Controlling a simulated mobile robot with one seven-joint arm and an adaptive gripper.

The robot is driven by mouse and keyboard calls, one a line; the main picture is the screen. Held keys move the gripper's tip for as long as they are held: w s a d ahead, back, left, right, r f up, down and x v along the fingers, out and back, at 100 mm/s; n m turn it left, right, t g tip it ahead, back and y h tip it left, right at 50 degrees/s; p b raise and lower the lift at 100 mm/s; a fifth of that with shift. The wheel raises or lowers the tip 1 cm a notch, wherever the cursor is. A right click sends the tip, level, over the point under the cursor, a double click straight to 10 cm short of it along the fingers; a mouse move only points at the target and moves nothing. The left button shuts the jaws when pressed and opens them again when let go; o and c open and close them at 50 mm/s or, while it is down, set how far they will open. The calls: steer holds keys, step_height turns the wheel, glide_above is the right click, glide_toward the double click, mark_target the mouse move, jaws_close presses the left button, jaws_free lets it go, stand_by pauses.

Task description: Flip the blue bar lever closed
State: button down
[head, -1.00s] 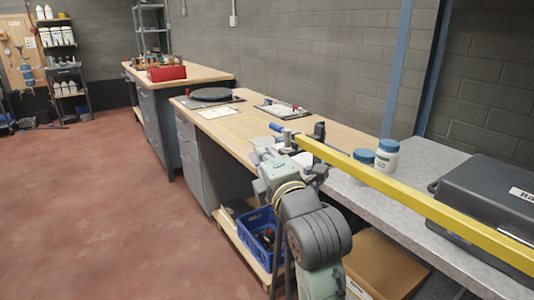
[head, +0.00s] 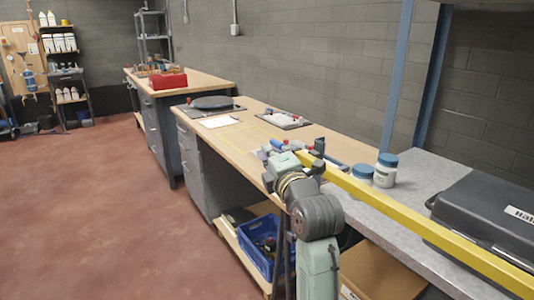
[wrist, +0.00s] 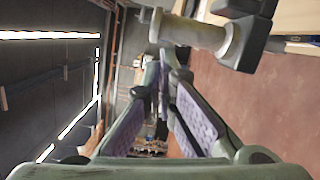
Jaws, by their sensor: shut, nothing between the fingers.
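A blue handle (head: 278,144) shows on the near bench, just beyond the end of my arm in the head view. I take it to be the bar lever, but it is small and its angle is hard to read. My arm's end covers part of the fittings around it. In the wrist view, my gripper (wrist: 163,80) points away from the camera, with its purple-padded fingers converging at the tips and nothing between them. A pale pipe fitting with a dark body (wrist: 195,32) is above and right of the fingertips, apart from them. No blue lever is clear in that view.
White jars with blue lids (head: 385,170) and a black case (head: 485,205) stand on the grey top. A blue crate (head: 257,250) is below. Open floor lies left.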

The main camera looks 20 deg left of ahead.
mark_target(274, 145)
steer(key=shift+w+a+m+t+h, duration=0.15)
steer(key=shift+w+m+t+h, duration=0.1)
steer(key=shift+m+t+h, duration=0.45)
steer(key=shift+w+a+m+t+h, duration=0.15)
steer(key=shift+m+t+h, duration=0.3)
steer(key=shift+h, duration=0.45)
steer(key=w+m+h, duration=0.1)
steer(key=m+h, duration=0.1)
steer(key=h, duration=0.1)
steer(key=m+t+h+p, duration=0.1)
steer(key=m+h, duration=0.1)
steer(key=h, duration=0.1)
steer(key=w+m+h+p, duration=0.1)
steer(key=m+h, duration=0.1)
steer(key=h, duration=0.1)
steer(key=shift+w+r+t+h, duration=0.15)
steer(key=shift+w+t+h, duration=0.15)
steer(key=shift+t+h, duration=0.1)
steer(key=m+g+h, duration=0.1)
steer(key=m+h, duration=0.1)
steer(key=w+m+g+h+p, duration=0.1)
steer(key=h, duration=0.2)
steer(key=w+d+m+g+h+p, duration=0.1)
steer(key=m+h, duration=0.1)
steer(key=h, duration=0.1)
steer(key=shift+d+m, duration=0.1)
steer(key=shift+m, duration=0.25)
steer(key=shift+w+d+p, duration=0.3)
steer(key=shift+d+p, duration=0.2)
steer(key=shift+w+d, duration=0.1)
